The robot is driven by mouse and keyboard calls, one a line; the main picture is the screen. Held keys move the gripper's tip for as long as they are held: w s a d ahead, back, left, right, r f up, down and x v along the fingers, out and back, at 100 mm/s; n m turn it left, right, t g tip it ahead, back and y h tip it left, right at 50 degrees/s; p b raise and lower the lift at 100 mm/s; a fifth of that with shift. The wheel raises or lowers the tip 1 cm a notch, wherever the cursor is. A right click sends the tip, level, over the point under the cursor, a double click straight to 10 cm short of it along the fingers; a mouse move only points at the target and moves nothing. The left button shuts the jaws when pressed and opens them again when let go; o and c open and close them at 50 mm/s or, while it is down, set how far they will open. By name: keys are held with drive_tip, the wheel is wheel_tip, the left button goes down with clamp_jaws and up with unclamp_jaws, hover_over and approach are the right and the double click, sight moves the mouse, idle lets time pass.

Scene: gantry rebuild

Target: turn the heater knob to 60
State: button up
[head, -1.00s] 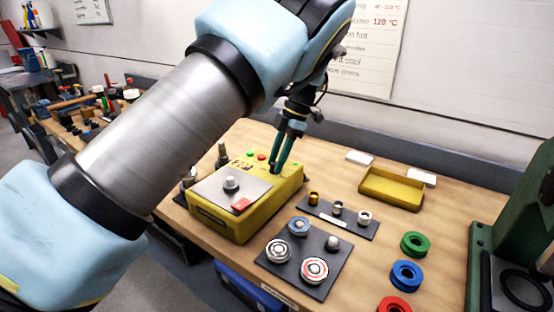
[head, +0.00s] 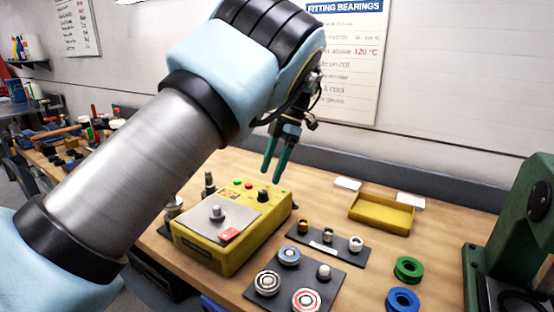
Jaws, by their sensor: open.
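The yellow heater box (head: 226,262) stands on the wooden workbench, with a grey plate and a small post on its top. Its black knob (head: 263,196) shows at the back right of the top, close to a row of small coloured buttons. I cannot read the knob's scale or setting from here. My gripper (head: 271,178) points down above the knob, with its two teal fingers apart and nothing between them. The fingertips look clear of the knob.
A dark mat (head: 331,283) with bearings lies in front right of the heater, and a dark strip (head: 318,244) with small fittings lies behind it. A yellow tray (head: 381,213) is farther back. A green press (head: 532,225) stands at the right, near green and blue rings (head: 403,300).

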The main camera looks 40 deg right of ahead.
drive_tip(key=shift+b+v, duration=0.35)
drive_tip(key=shift+v, duration=2.25)
drive_tip(key=w+a+f+m+g+h, duration=0.1)
drive_tip(key=w+a+f+m, duration=0.15)
drive_tip(key=w+a, duration=0.85)
drive_tip(key=w+a+f+m+g+h, duration=0.1)
drive_tip(key=w+a+m+h, duration=0.15)
drive_tip(key=w+a, duration=0.85)
drive_tip(key=s+a+f+m, duration=0.1)
drive_tip(key=s+a+m, duration=0.15)
drive_tip(key=a, duration=0.65)
drive_tip(key=s+a+f+m, duration=0.1)
drive_tip(key=s+a+m, duration=0.15)
drive_tip(key=a, duration=0.65)
drive_tip(key=s+a+f+m+t, duration=0.2)
drive_tip(key=s+a+m, duration=0.4)
drive_tip(key=s+a, duration=0.6)
drive_tip(key=shift+a+f+t+h, duration=0.3)
drive_tip(key=shift+a+f+h, duration=0.2)
drive_tip(key=shift+a, duration=0.3)
